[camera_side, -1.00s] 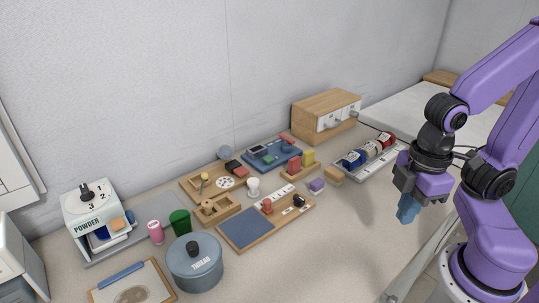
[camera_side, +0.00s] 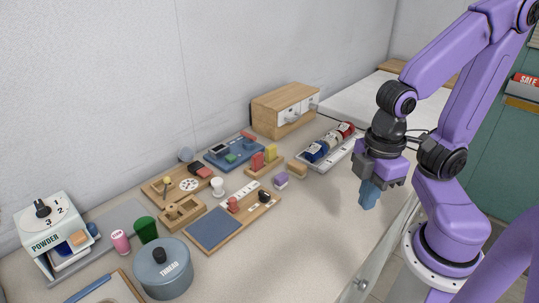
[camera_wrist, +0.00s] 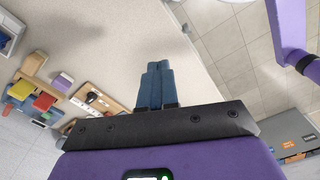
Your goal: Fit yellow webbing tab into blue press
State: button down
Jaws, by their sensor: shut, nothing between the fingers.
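The yellow tab (camera_side: 271,153) stands upright beside a red one (camera_side: 257,161) in a small wooden holder (camera_side: 263,169) on the counter. My gripper (camera_side: 368,204) is shut and empty, pointing down above the counter's front right, well apart from both. Its blue fingers (camera_wrist: 158,67) touch each other.
A tray of rolls (camera_side: 328,148) lies between the wooden drawer box (camera_side: 284,110) and my gripper. Wooden boards with small parts (camera_side: 214,229), a grey pot (camera_side: 163,272) and a powder dispenser (camera_side: 52,232) stand to the left. The counter's front right is clear.

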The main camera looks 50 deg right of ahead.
jog(key=c, duration=0.8)
grip_release()
jog(key=shift+c, duration=0.2)
jog(key=shift+w, duration=0.1)
